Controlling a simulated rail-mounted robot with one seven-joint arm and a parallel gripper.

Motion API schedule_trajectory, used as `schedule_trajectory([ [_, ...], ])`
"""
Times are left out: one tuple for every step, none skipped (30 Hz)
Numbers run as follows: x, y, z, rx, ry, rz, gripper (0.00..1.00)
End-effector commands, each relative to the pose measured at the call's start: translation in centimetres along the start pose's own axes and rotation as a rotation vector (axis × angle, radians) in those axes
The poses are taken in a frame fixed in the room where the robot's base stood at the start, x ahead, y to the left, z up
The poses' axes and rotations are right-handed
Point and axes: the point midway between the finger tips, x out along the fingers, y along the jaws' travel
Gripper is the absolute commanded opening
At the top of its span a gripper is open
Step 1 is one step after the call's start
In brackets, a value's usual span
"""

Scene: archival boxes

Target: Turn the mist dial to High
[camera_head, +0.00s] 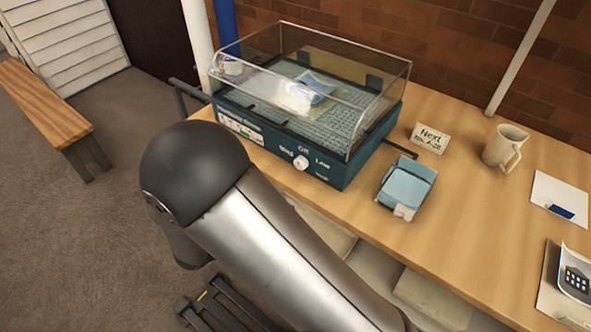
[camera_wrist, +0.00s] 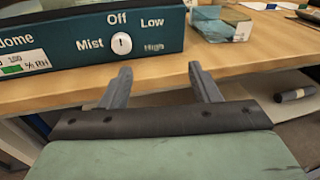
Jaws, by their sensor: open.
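The mist dial (camera_head: 300,162) is a white round knob on the front of a dark teal humidity chamber (camera_head: 330,172) with a clear lid. In the wrist view the dial (camera_wrist: 121,43) sits among the labels Mist, Off, Low and High. Its dark mark looks upright, toward Off. High is at its lower right. My gripper (camera_wrist: 160,70) is open and empty, with its two grey fingers apart. It is below and in front of the dial, not touching it; the dial is nearer the left finger. In the head view my gripper is hidden.
The chamber stands on a wooden table (camera_head: 460,210). A blue box (camera_head: 406,187), a small sign (camera_head: 430,138), a mug (camera_head: 505,147) and papers (camera_head: 560,196) lie to its right. The table edge (camera_wrist: 60,95) runs below the dial. Boxes (camera_head: 433,294) stand under the table.

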Motion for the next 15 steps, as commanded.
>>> schedule_trajectory([
  [-1.5,1.3,-1.5,-0.045,-0.047,0.070,0.56],
  [-2.2,1.8,-2.0,-0.063,-0.072,0.104,0.56],
  [-2.9,2.5,-2.4,-0.082,-0.097,0.140,0.56],
  [-3.4,2.8,-2.7,-0.093,-0.112,0.161,0.56],
  [-3.6,3.1,-2.9,-0.101,-0.123,0.176,0.56],
  [-3.8,3.4,-3.0,-0.108,-0.134,0.190,0.56],
  [-3.8,3.5,-3.0,-0.112,-0.139,0.196,0.56],
  [-3.7,3.6,-3.0,-0.114,-0.142,0.199,0.56],
  [-3.3,3.7,-2.9,-0.114,-0.142,0.199,0.56],
  [-2.9,3.8,-2.8,-0.114,-0.142,0.199,0.56],
  [-2.5,3.8,-2.7,-0.113,-0.141,0.198,0.56],
  [-1.8,3.9,-2.6,-0.113,-0.141,0.197,0.56],
  [-1.2,4.0,-2.5,-0.113,-0.140,0.196,0.56],
  [-0.6,4.1,-2.4,-0.112,-0.140,0.196,0.56],
  [0.2,4.3,-2.3,-0.112,-0.140,0.195,0.56],
])
